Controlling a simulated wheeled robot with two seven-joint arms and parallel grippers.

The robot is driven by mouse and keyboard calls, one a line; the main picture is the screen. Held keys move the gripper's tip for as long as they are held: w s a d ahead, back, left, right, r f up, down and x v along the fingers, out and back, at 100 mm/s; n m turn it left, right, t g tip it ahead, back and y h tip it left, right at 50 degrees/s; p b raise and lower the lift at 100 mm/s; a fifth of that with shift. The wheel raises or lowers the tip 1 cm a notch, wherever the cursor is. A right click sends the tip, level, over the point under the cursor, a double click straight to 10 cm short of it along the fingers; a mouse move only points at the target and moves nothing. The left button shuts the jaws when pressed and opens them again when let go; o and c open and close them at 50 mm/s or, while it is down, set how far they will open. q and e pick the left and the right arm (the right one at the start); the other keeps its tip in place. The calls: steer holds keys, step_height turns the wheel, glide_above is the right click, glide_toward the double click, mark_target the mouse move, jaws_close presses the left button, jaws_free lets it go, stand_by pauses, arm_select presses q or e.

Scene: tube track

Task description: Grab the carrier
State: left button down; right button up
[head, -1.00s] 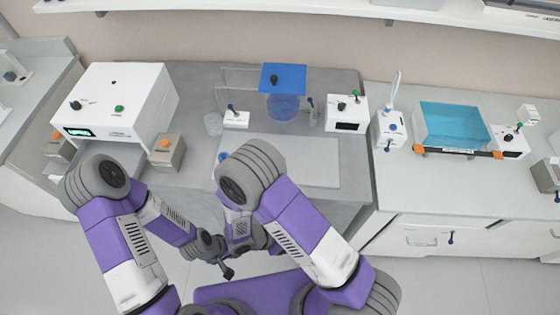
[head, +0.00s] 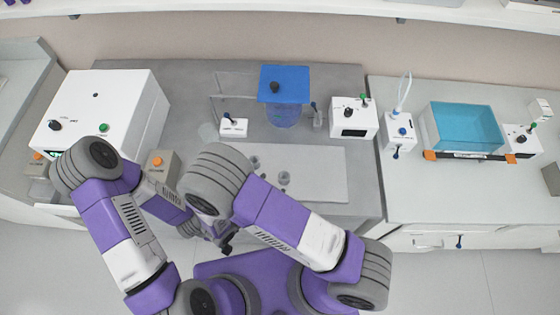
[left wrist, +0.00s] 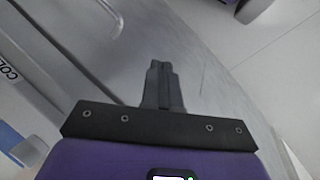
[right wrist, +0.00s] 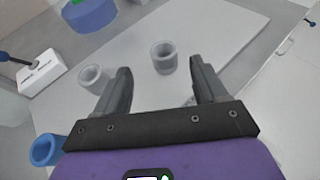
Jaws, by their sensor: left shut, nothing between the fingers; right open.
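I cannot tell for certain which thing is the carrier. Small grey cups (head: 284,178) stand on the pale board (head: 325,160) in the head view. In the right wrist view, one grey cup (right wrist: 164,57) stands ahead between the finger directions, and another grey cup (right wrist: 93,78) stands left of the left finger. A blue cup (right wrist: 47,149) is at the lower left. My right gripper (right wrist: 160,75) is open and empty, pointing over the board. Something small at the base between its fingers is mostly hidden. My left gripper (left wrist: 161,65) is shut and empty, near a grey cabinet front.
A blue-lidded vessel (head: 283,85) stands behind the board, with a small white box (head: 233,127) to its left and a white device (head: 354,118) to its right. A large white machine (head: 100,108) is at left. A blue bath (head: 465,128) sits on the right bench.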

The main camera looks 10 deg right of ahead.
mark_target(286, 174)
steer(key=x, duration=0.7)
steer(key=shift+d+p, duration=0.3)
steer(key=shift+d, duration=0.05)
steer(key=shift+f, duration=0.1)
steer(key=shift+c, duration=0.4)
steer(key=c, duration=1)
